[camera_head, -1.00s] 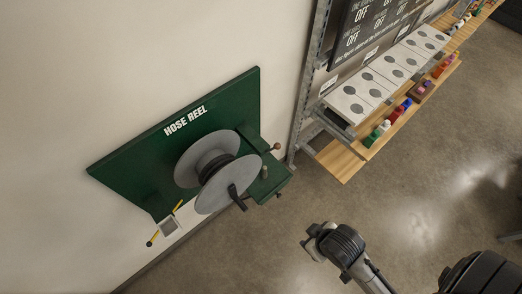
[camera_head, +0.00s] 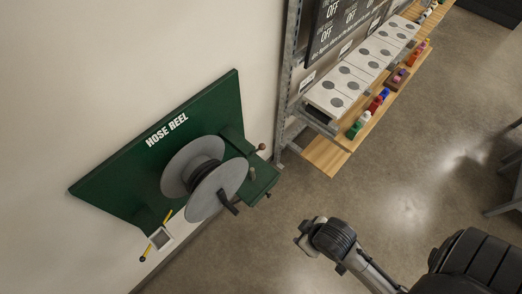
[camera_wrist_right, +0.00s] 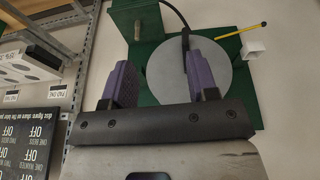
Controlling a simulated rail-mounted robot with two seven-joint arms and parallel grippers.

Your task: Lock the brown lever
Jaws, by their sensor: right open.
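The green hose reel board (camera_head: 105,178) is on the wall at the left, with a grey reel (camera_head: 216,190) in front. My left gripper is not in view.
A black crank handle (camera_head: 228,203) sticks out from the reel. A yellow-handled part (camera_head: 146,252) hangs at the board's lower edge. A wooden shelf (camera_head: 327,157) with small coloured items stands to the right. Open floor (camera_head: 400,190) lies beside it.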

